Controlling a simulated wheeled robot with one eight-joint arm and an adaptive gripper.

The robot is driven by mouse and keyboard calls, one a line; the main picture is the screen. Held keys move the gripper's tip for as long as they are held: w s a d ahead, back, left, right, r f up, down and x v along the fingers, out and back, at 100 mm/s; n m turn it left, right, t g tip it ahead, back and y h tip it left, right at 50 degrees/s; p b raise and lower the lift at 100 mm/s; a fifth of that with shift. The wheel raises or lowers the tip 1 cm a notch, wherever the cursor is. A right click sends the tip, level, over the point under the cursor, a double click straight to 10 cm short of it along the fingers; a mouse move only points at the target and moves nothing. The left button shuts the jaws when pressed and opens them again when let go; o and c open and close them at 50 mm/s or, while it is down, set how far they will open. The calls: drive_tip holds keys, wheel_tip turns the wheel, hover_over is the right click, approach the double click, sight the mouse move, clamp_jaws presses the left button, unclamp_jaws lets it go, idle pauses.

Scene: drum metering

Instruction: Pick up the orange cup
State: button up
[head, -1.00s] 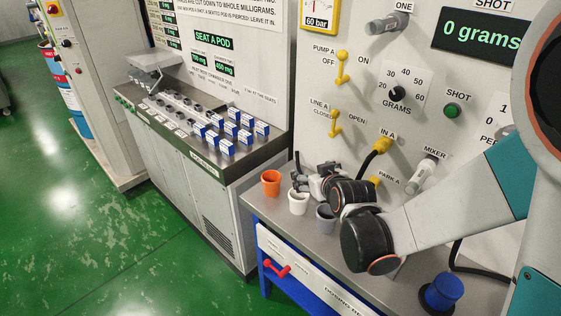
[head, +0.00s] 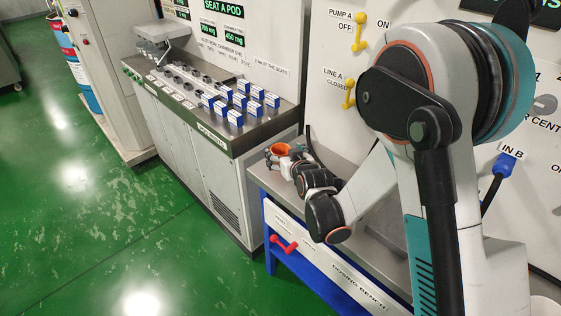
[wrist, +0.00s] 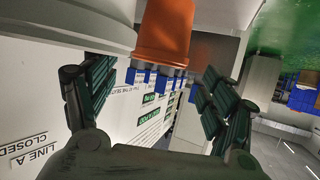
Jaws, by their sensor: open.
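The orange cup (head: 280,149) stands at the left end of the grey bench top (head: 330,153), partly hidden by my gripper. My gripper (head: 284,158) is open and right at the cup. In the wrist view the orange cup (wrist: 165,30) shows at the top middle, between and slightly beyond the spread fingertips of my gripper (wrist: 155,72). No clear contact between fingers and cup shows.
A whitish cup (wrist: 75,25) is close beside the orange one, near one finger, in the wrist view. The upright panel (head: 325,90) rises behind the bench. A counter with several blue-white boxes (head: 235,117) stands to the left. A red handle (head: 283,243) is on the bench front.

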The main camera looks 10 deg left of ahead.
sight(278, 147)
drive_tip(key=b+x, duration=0.2)
drive_tip(key=x, duration=0.3)
drive_tip(key=shift+d+f, duration=0.1)
drive_tip(key=shift+f, duration=0.15)
drive_tip(key=shift+w+a+f+b, duration=0.1)
drive_tip(key=shift+w+a+b, duration=0.15)
drive_tip(key=shift+w+b, duration=0.1)
drive_tip(key=shift+c, duration=0.6)
drive_tip(key=c, duration=1)
